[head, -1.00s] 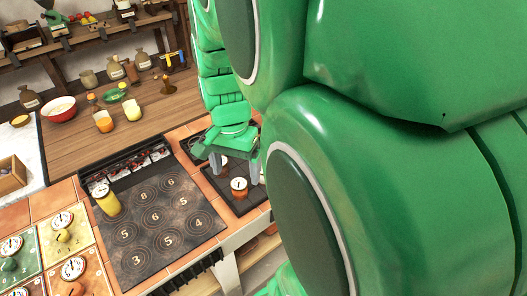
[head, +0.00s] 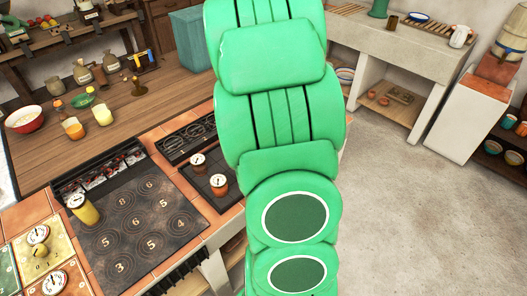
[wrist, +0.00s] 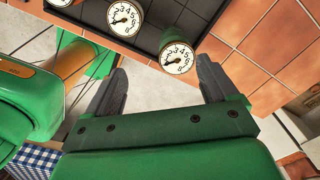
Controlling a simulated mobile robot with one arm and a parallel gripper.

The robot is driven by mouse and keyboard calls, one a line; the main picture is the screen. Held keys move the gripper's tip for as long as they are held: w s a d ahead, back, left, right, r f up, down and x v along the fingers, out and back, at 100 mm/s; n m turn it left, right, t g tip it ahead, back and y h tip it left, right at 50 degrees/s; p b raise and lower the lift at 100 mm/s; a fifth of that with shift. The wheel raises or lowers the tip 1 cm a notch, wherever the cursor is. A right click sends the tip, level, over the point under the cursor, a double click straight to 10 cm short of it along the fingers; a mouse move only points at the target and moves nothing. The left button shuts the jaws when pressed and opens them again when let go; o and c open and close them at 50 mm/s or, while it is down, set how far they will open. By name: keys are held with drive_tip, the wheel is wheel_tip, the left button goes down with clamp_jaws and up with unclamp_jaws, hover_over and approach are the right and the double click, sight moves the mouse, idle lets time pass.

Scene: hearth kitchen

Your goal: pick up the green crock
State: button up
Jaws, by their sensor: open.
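A green vessel (head: 378,8), likely the green crock, stands on the pale counter at the top right of the head view. In the head view my green arm hides the gripper.
A yellow jar (head: 86,211) stands on the hob. The wooden counter (head: 150,115) holds bowls and cups. Open floor (head: 400,220) lies at the right.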

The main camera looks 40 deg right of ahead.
drive_tip(key=shift+d+f+m, duration=0.7)
drive_tip(key=shift+d+f, duration=0.15)
drive_tip(key=shift+d, duration=0.3)
drive_tip(key=shift+w+d+f, duration=0.1)
drive_tip(key=shift+f, duration=3.65)
drive_tip(key=c, duration=1.4)
